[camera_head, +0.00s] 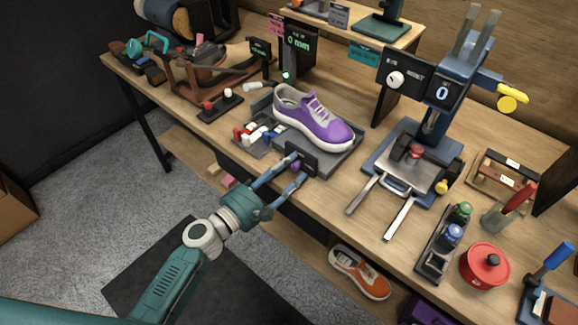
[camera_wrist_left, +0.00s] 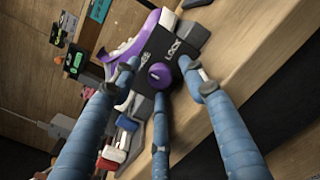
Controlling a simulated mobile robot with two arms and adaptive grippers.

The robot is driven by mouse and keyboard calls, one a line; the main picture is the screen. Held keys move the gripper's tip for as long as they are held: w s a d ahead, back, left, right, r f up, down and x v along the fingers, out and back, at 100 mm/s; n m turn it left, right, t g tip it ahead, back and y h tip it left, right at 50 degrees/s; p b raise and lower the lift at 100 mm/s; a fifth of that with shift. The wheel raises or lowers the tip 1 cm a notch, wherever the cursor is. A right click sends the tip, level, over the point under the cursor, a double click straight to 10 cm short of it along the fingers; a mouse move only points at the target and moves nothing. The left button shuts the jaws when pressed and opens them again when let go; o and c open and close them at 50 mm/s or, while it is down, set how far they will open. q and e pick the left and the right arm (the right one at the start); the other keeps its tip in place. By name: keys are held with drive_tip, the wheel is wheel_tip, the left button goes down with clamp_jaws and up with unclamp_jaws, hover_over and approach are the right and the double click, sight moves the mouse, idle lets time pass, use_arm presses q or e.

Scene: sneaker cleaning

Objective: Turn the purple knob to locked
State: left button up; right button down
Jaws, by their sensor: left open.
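The purple knob (camera_head: 295,165) sits on a dark panel (camera_head: 312,158) at the front of the grey stand that carries a purple sneaker (camera_head: 312,117). In the left wrist view the knob (camera_wrist_left: 159,75) is round and near the picture's middle. The dark panel (camera_wrist_left: 150,52) reads "LOCK" on its right side; a second label on its left is hard to read. My left gripper (camera_head: 292,170) is open, its blue fingers spread around the knob and reaching close to the panel. I cannot tell whether any finger touches the knob. My right gripper is not in view.
Small coloured blocks (camera_head: 250,133) lie left of the stand. A blue press-like device (camera_head: 400,165) with two pale handles stands to the right. A red round pot (camera_head: 485,265) is further right. An orange shoe (camera_head: 360,273) lies below the tabletop.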

use_arm(q)
drive_tip(key=shift+w+d, duration=0.15)
drive_tip(key=shift+c, duration=0.3)
clamp_jaws()
